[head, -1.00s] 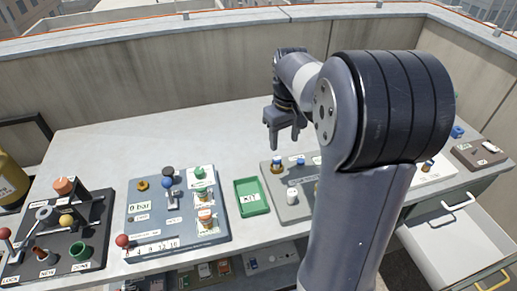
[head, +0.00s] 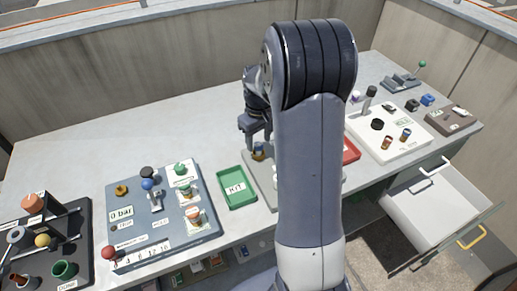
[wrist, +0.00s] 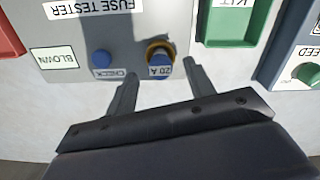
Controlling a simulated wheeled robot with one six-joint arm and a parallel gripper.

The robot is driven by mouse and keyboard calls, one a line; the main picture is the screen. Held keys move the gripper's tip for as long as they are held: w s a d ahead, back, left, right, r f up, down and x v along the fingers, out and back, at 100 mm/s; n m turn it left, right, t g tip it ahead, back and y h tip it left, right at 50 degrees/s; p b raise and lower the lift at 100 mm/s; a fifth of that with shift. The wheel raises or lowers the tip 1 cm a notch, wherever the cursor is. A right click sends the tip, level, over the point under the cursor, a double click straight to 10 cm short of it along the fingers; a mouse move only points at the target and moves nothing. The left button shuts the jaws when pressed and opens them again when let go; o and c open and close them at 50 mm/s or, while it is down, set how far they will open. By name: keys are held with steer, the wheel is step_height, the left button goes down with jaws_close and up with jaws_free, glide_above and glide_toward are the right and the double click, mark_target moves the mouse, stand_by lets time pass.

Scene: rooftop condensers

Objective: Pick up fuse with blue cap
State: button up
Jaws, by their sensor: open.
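A fuse with a blue cap (wrist: 160,64), marked 20 A, stands in a yellow ring on the grey fuse tester panel (wrist: 78,32) in the wrist view. The fuse also shows in the head view (head: 258,149), just below my gripper (head: 255,132). In the wrist view my gripper (wrist: 159,73) is open and empty, one finger on either side of the fuse in the picture. I cannot tell whether the fingers are level with it. My arm hides much of the panel in the head view.
A blue button (wrist: 101,60) by a CHECK label sits left of the fuse in the wrist view. A green KIT tray (head: 237,187) lies left of the tester. A white panel (head: 410,148) with small fuses and an open drawer (head: 437,205) are right of my arm.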

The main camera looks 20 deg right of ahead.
steer(key=shift+f, duration=0.65)
steer(key=shift+c, duration=0.4)
jaws_close()
